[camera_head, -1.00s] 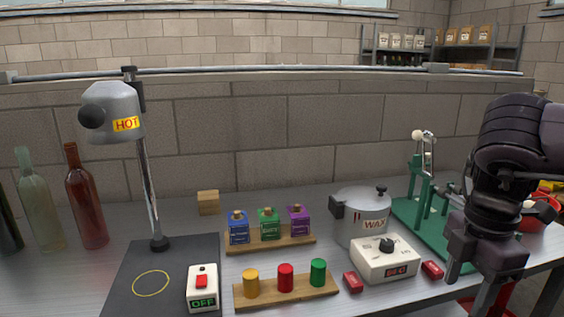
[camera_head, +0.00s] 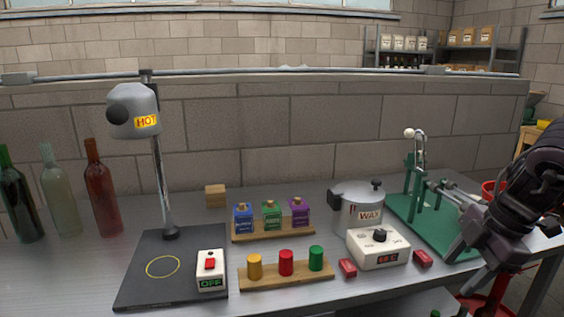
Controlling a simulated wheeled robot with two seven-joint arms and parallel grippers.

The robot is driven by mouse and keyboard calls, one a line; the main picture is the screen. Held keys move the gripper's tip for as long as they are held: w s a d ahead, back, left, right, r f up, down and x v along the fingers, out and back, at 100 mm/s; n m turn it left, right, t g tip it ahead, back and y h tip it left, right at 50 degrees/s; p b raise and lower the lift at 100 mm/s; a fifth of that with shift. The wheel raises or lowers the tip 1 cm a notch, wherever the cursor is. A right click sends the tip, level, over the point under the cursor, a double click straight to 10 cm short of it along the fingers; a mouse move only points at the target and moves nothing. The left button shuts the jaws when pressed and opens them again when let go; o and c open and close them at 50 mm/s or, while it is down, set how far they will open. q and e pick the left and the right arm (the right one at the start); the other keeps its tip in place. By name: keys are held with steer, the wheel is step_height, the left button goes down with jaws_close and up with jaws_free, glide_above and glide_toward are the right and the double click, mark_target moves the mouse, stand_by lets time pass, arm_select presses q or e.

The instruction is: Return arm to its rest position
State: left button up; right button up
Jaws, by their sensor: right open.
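My right arm comes in from the right edge in the head view. Its gripper (camera_head: 474,270) hangs low at the right front edge of the bench (camera_head: 330,297), in front of the green corking stand (camera_head: 432,226). The gripper is open, and I see nothing held between its fingers. It hides part of the stand and the bench edge. My left gripper is not in the picture.
A wax pot (camera_head: 362,207) and its white control box (camera_head: 378,248) stand left of the gripper, with a red block (camera_head: 422,258) close by. A heat lamp (camera_head: 135,112), several bottles, ink bottles (camera_head: 271,215) and coloured caps (camera_head: 286,262) stand farther left.

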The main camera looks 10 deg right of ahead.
steer(key=w+d+f+m+t+y+p, duration=0.1)
steer(key=w+d+f+m+t+p, duration=0.35)
steer(key=d+f, duration=1.25)
steer(key=s+d+f+m+t+h, duration=0.1)
steer(key=s+f+m, duration=0.25)
steer(key=f, duration=0.85)
steer(key=s+d+f+m+t+h, duration=0.1)
steer(key=s+f+m+h, duration=0.2)
steer(key=f, duration=0.8)
steer(key=s+a+f+m+g+p, duration=0.25)
steer(key=s+a+f+g, duration=0.25)
steer(key=s+a+f, duration=1.65)
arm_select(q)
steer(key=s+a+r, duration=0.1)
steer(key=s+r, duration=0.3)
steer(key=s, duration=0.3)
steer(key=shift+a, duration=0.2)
arm_select(e)
steer(key=s+a+f+m+g, duration=0.1)
steer(key=s+a+f+g, duration=0.2)
steer(key=s+a, duration=0.8)
step_height(320, 180, down, 2)
steer(key=shift+s+a+f, duration=0.2)
steer(key=shift+s+a, duration=0.2)
steer(key=shift+s, duration=0.25)
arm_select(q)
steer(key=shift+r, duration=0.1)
